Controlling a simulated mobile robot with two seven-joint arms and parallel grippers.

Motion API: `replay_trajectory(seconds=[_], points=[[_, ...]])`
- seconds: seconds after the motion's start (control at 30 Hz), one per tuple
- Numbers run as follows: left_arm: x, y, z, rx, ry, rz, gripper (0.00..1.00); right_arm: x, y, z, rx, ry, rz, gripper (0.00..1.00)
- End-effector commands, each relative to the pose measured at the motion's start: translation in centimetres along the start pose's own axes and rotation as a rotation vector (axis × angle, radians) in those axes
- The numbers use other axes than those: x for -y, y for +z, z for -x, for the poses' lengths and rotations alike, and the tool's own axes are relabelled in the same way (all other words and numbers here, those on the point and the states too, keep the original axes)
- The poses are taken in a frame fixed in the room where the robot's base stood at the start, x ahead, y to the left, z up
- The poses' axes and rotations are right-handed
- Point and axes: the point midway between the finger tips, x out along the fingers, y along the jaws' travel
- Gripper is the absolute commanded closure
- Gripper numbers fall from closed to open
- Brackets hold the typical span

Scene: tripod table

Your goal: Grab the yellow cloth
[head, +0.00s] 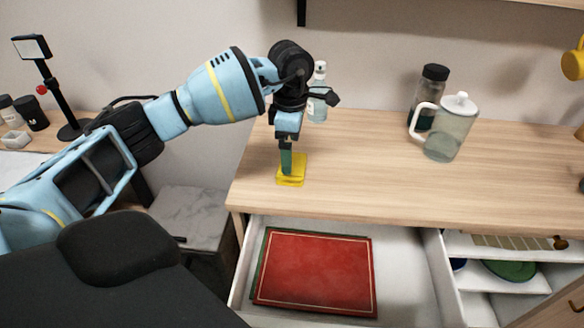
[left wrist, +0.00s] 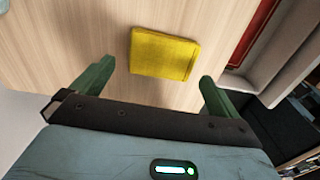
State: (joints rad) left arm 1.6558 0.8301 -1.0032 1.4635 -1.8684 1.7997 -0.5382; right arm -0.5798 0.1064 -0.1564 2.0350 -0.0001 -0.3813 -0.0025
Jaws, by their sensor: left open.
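The yellow cloth (head: 291,179) is a small folded square lying flat on the wooden table top, near its front left edge. In the left wrist view the cloth (left wrist: 165,54) lies ahead of and between the two green fingertips. My left gripper (head: 286,170) points down over the cloth in the head view and partly covers it. In the left wrist view my left gripper (left wrist: 155,82) is open with nothing between its fingers. Whether the fingertips touch the table cannot be told. My right gripper is in neither view.
A spray bottle (head: 318,100) stands behind my left gripper. A lidded pitcher (head: 453,130) and a dark-capped bottle (head: 430,95) stand at the back right. An open drawer (head: 400,275) below the table's front edge holds a red book (head: 315,272). The middle table top is clear.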

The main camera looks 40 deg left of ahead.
Motion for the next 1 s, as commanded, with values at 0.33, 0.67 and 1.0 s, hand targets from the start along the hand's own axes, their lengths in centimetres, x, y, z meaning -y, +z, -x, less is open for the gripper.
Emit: replay_trajectory(seconds=[0.33,0.67,1.0], points=[[0.3,0.2,-4.4,-0.002,-0.001,0.000,0.00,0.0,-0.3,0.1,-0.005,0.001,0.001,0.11],[0.3,0.3,-4.9,-0.001,0.000,0.000,0.03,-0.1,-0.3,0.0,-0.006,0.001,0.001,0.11],[0.3,0.3,-4.8,-0.001,0.000,0.000,0.32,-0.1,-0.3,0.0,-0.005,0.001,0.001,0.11]])
